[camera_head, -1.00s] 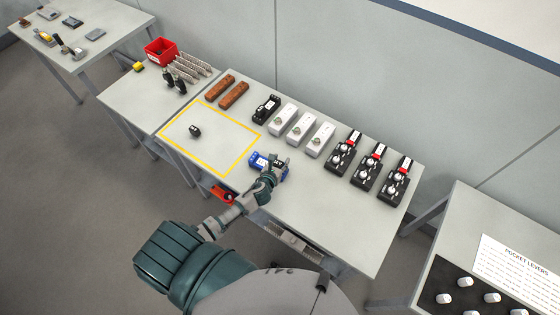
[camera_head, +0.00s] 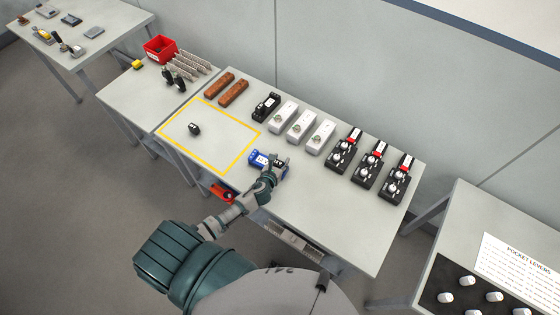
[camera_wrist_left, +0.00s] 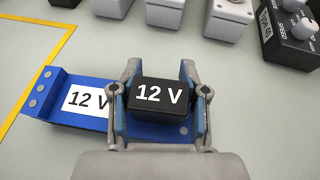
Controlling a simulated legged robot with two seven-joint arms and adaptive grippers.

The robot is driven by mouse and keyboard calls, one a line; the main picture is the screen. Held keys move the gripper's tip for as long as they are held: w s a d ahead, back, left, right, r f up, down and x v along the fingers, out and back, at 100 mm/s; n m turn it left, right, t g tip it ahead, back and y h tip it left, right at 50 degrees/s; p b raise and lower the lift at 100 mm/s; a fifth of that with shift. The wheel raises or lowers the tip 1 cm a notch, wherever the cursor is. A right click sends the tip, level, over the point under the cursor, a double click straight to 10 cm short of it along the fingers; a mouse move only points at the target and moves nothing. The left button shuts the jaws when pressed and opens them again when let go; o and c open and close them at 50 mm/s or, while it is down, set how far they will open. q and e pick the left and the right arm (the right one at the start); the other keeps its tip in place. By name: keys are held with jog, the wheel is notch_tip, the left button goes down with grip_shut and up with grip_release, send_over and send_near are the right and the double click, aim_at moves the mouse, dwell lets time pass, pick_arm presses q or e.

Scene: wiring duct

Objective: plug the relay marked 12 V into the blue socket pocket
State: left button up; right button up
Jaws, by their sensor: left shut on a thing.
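The black relay with a white 12 V label (camera_wrist_left: 160,95) is between the fingers of my left gripper (camera_wrist_left: 160,90), which is shut on it. The blue socket (camera_wrist_left: 62,100), also labelled 12 V, lies under and around the relay in the left wrist view. Its pocket is hidden by the relay and fingers, so I cannot tell whether the relay is seated. In the head view my left gripper (camera_head: 274,170) is over the right part of the blue socket (camera_head: 258,158). My right gripper is not in view.
A small black block (camera_head: 194,129) sits inside the yellow outline (camera_head: 166,122) on the table. A black socket (camera_head: 266,107), white boxes (camera_head: 302,127) and black units with red parts (camera_head: 368,164) line the back. The table's front right is clear.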

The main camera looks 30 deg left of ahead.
pick_arm(q)
jog(key=shift+s+f, duration=0.1)
jog(key=shift+f, duration=0.1)
jog(key=o, duration=1.2)
jog(key=shift+o, duration=0.2)
jog(key=v, duration=1.2)
